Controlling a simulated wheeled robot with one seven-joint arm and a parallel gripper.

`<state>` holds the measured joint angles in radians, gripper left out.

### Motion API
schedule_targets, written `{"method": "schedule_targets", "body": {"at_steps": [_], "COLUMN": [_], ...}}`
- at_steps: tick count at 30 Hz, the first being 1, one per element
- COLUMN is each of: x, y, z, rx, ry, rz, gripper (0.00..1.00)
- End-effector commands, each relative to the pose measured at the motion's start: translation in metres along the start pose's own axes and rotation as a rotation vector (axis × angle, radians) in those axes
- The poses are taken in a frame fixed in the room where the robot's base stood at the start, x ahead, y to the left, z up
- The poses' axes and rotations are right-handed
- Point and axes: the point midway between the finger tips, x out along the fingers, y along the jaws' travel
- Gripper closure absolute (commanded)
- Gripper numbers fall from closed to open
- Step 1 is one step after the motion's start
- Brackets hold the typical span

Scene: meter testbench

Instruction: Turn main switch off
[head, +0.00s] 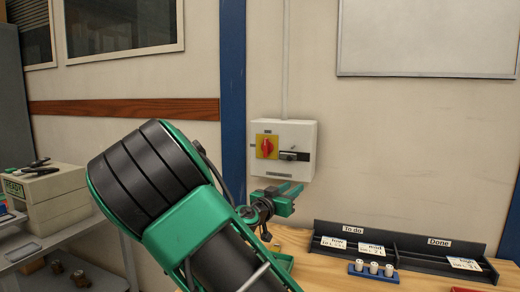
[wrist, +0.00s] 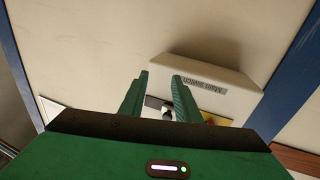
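A white switch box (head: 308,134) hangs on the wall. It has a red rotary knob (head: 266,147) on a yellow plate and, right of it, a black handle (head: 295,156). In the wrist view the box (wrist: 205,68) appears upside down, with a "Main Switch" label (wrist: 203,85). My gripper (head: 293,189) is just below the box in the head view. In the wrist view my gripper (wrist: 160,76) is open and empty, with the black handle (wrist: 155,102) visible between its fingers. The red knob on yellow (wrist: 214,120) is partly hidden behind the right finger and gripper body.
A wooden bench below holds a dark rack (head: 410,243) marked "To do" and "Done", and a blue holder (head: 373,273) with small white cylinders. A blue post (head: 232,80) stands left of the box. A grey cart (head: 45,243) with boxes is at left.

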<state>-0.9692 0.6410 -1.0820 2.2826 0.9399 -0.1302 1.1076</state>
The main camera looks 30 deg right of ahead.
Motion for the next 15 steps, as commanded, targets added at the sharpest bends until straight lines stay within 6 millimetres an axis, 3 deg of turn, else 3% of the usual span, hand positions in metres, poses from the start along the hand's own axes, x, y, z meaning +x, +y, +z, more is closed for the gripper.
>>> {"method": "schedule_targets", "body": {"at_steps": [1, 3, 6, 10, 15], "x": [-0.016, -0.035, -0.06, -0.08, -0.074], "y": [-0.023, -0.047, -0.072, -0.088, -0.094], "z": [-0.021, -0.048, -0.076, -0.095, -0.103], "rx": [0.013, 0.04, 0.07, 0.091, 0.098], "ry": [0.082, 0.178, 0.277, 0.343, 0.357], "rz": [-0.052, -0.116, -0.188, -0.24, -0.251], "gripper": [0.7, 0.7, 0.7, 0.7, 0.7]}}
